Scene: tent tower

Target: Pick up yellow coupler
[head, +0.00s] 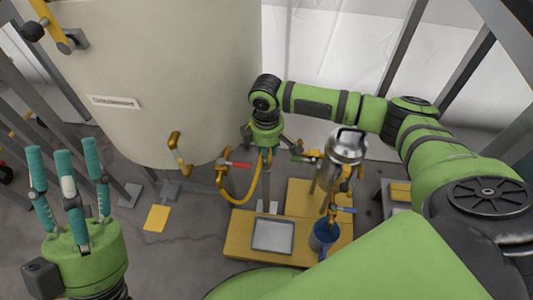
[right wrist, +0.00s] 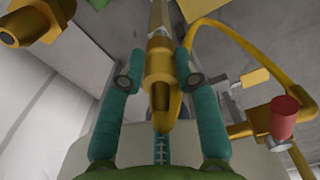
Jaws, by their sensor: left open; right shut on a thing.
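The yellow coupler (right wrist: 158,72), brass-yellow and stepped, sits between the teal fingers of my right gripper (right wrist: 157,84) in the right wrist view. The fingers close on it from both sides. In the head view, my right gripper (head: 267,148) points down beside the big beige tank, and its fingers and the coupler are mostly hidden there. A yellow hose (head: 246,196) hangs in a loop below it and shows in the wrist view too (right wrist: 236,38). My left gripper (head: 66,158) is at the lower left, with its teal fingers upright, apart and empty.
The beige tank (head: 150,70) fills the upper left. A red-handled valve (head: 236,165) is close left of my right gripper. A steel vessel (head: 345,148) stands to its right, above a blue mug (head: 323,236). A grey tray (head: 273,236) lies on a yellow platform (head: 237,236).

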